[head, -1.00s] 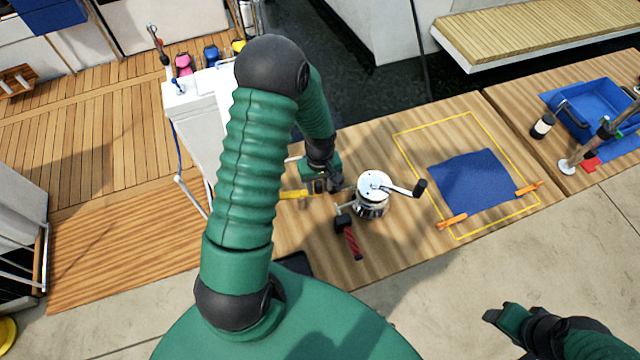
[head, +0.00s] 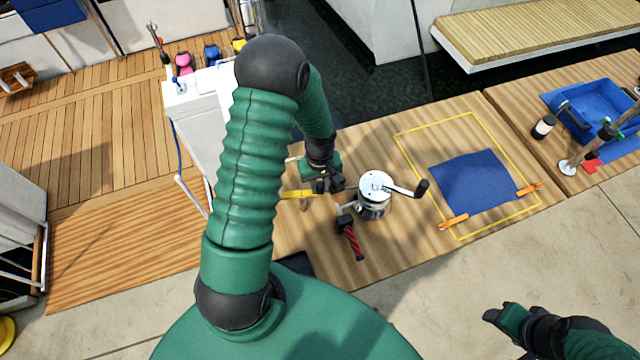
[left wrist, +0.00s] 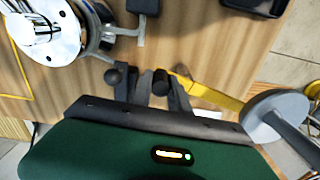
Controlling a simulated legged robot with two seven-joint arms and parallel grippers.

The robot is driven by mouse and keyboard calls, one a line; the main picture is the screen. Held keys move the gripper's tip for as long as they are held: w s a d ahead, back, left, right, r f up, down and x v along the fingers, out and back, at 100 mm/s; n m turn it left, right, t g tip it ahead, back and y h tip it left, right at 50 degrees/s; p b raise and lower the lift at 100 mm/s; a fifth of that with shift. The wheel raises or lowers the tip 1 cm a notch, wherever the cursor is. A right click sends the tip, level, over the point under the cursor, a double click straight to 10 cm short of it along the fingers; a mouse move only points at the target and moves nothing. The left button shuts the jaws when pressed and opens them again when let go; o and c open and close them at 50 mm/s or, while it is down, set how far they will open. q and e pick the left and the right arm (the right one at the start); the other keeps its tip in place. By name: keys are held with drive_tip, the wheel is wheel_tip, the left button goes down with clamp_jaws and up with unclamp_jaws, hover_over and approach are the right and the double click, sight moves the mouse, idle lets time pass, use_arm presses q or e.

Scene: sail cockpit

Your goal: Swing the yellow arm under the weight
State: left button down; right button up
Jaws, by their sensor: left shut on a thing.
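The yellow arm (head: 298,194) lies low over the wooden bench, left of the chrome winch, partly behind my green arm. It also shows in the left wrist view (left wrist: 214,97), running from my fingers toward a grey disc (left wrist: 272,114) with a rod. I cannot tell whether that disc is the weight. My left gripper (head: 329,185) is at the yellow arm's end by the winch. Its fingers (left wrist: 152,90) are shut on a dark knob-like piece at that end. My right gripper (head: 497,314) is low at the right, away from the bench; its finger gap is unclear.
The chrome winch (head: 374,188) with a black-knobbed crank (head: 421,187) stands close right of my left gripper. A red-handled tool (head: 353,241) lies in front of it. A blue cloth (head: 475,182) and blue tray (head: 592,112) lie farther right. A white box (head: 200,100) stands left.

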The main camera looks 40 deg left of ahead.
idle(0.8)
use_arm(q)
drive_tip(key=n, duration=0.1)
drive_tip(key=a+n, duration=0.1)
drive_tip(key=shift+w+n, duration=0.4)
drive_tip(key=c, duration=1.3)
unclamp_jaws()
drive_tip(key=shift+d, duration=0.1)
drive_tip(key=shift+o, duration=0.2)
drive_tip(key=shift+r, duration=0.1)
